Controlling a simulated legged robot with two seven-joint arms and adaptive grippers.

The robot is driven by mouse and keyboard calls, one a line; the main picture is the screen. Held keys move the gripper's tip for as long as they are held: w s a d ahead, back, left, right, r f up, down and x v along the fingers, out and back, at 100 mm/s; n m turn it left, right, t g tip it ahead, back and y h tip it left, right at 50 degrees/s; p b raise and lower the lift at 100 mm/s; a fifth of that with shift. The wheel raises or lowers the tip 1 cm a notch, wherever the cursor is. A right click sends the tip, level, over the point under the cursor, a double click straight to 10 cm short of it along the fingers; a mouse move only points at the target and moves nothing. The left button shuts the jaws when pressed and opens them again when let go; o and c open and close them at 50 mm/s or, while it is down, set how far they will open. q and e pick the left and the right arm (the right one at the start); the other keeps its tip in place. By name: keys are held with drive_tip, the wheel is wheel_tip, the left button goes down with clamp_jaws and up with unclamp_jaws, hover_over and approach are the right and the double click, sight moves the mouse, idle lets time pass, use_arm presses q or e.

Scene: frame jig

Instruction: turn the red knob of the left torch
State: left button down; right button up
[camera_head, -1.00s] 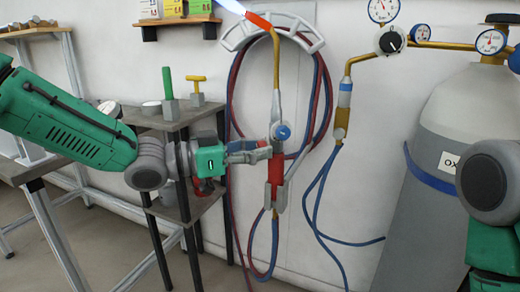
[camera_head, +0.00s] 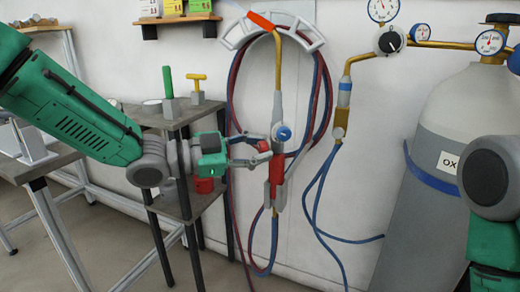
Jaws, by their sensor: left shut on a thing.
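The torch hangs upright on the wall, with a brass neck (camera_head: 278,65), an orange-red tip (camera_head: 261,20), a blue knob (camera_head: 283,133) and a red body section (camera_head: 277,168). A small red knob (camera_head: 263,146) shows on the torch's left side. My left gripper (camera_head: 262,152) reaches in from the left, its fingers closed around the red knob and partly hiding it. A faint, thin blue streak (camera_head: 239,8) shows at the tip. My right gripper is out of view; only part of my right arm shows at the right edge.
Red and blue hoses (camera_head: 232,105) loop around the torch. A grey oxygen cylinder (camera_head: 425,150) with gauges stands at right.

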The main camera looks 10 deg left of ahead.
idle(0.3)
use_arm(q)
drive_tip(key=c, duration=1.3)
unclamp_jaws()
drive_tip(key=v, duration=1.2)
drive_tip(key=shift+f, duration=0.1)
